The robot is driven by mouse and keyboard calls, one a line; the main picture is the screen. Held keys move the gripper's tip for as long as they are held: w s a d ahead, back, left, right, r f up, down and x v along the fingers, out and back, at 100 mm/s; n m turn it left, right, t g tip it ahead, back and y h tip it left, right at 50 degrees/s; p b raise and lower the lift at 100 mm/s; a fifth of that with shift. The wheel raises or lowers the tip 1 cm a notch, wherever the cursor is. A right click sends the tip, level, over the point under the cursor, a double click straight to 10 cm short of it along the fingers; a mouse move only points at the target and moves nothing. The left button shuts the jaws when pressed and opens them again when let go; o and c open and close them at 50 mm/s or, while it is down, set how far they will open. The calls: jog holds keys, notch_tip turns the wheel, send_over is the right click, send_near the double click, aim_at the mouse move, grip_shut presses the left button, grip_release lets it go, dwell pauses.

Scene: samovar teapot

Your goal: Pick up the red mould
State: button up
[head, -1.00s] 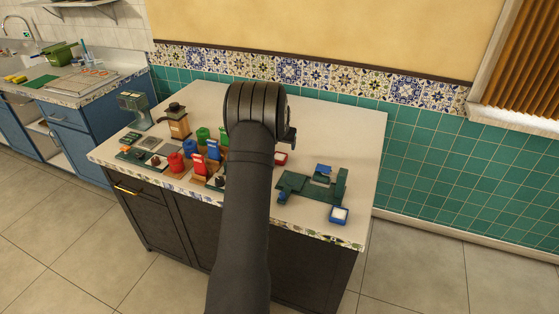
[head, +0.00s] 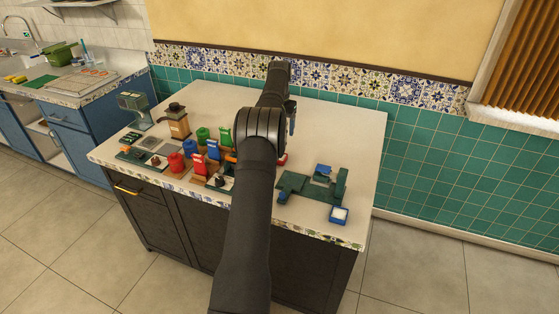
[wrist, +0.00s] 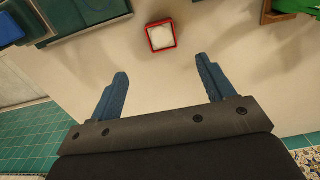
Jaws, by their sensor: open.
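The red mould (wrist: 161,36) is a small square red-rimmed tray with a white filling. It lies flat on the light counter in the wrist view, a little beyond my fingertips and roughly centred between them. In the head view only a small part of the red mould (head: 283,159) shows beside my arm. My gripper (wrist: 162,75) is open and empty, its two blue fingers spread wide above the counter. In the head view my gripper (head: 292,120) is partly hidden by my arm, toward the back of the counter.
A dark green fixture (head: 310,188) and a blue mould (head: 339,215) with white filling stand right of the red mould. Red, blue and green containers (head: 204,150) crowd the left. The counter (head: 350,130) is clear at the back right.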

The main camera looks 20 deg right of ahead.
notch_tip(320, 180, down, 14)
jog(key=shift+w+a+r, duration=0.1)
jog(key=shift+r, duration=0.05)
jog(key=c, duration=1.1)
jog(key=shift+o, duration=0.2)
jog(key=shift+r, duration=0.1)
